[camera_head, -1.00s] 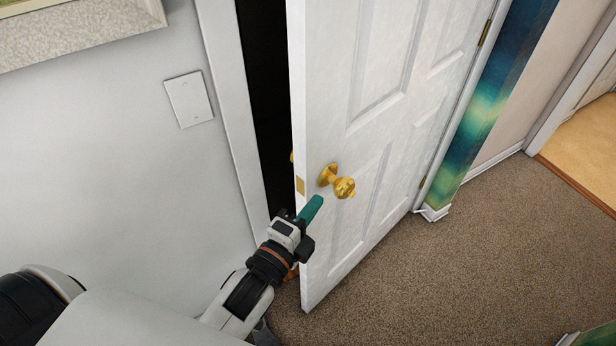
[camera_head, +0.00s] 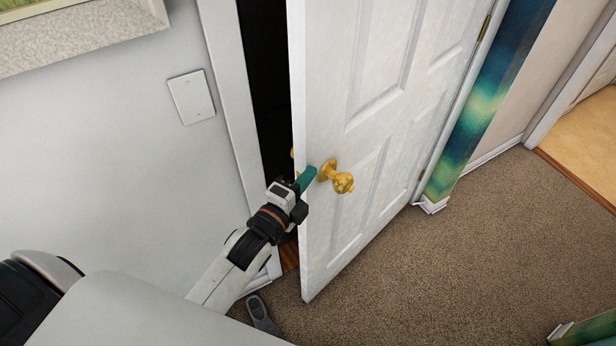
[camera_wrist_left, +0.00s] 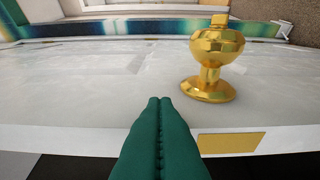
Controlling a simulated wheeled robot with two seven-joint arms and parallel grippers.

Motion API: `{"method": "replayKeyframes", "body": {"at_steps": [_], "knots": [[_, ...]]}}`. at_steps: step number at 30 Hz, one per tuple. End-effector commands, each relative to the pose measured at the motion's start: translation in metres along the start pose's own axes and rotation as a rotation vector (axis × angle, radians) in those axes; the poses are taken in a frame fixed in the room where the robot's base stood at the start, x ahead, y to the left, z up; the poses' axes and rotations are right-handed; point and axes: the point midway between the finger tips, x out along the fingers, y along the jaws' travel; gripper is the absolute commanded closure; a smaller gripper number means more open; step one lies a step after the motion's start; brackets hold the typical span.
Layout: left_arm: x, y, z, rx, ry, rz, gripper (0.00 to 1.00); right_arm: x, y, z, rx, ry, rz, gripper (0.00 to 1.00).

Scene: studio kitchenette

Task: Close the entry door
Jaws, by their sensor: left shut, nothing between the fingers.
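The white panelled entry door (camera_head: 375,120) stands ajar, with a dark gap between its free edge and the frame on the left. Its brass knob (camera_head: 338,178) sits near the free edge; the knob also shows large in the left wrist view (camera_wrist_left: 215,55), right of the fingers. My left gripper (camera_head: 306,178) is shut and empty, its green fingertips at the door's free edge just left of the knob. In the left wrist view the closed fingers (camera_wrist_left: 160,105) overlap the door's edge and face; I cannot tell whether they touch it. My right gripper is not in view.
The door frame (camera_head: 232,90) and a white wall with a switch plate (camera_head: 191,97) are on the left. A grey object (camera_head: 262,314) lies on the floor below my arm. Brown carpet (camera_head: 480,260) is clear on the right.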

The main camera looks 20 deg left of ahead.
Motion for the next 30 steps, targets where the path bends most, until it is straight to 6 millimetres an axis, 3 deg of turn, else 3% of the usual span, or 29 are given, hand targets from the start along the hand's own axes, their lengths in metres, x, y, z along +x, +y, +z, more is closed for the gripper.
{"method": "replayKeyframes", "body": {"at_steps": [9, 15, 20, 30], "knots": [[0.026, -0.001, -0.087, 0.014, 0.002, -0.001, 1.0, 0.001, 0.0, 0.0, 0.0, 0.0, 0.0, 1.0], [0.043, -0.001, -0.131, 0.007, 0.002, -0.001, 1.0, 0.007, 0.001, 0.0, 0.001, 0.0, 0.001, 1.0], [0.048, 0.002, -0.144, 0.003, 0.005, 0.001, 1.0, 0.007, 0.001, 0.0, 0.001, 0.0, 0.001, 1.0], [0.048, 0.002, -0.145, 0.002, 0.005, 0.0, 1.0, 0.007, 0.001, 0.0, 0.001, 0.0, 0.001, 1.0]]}}
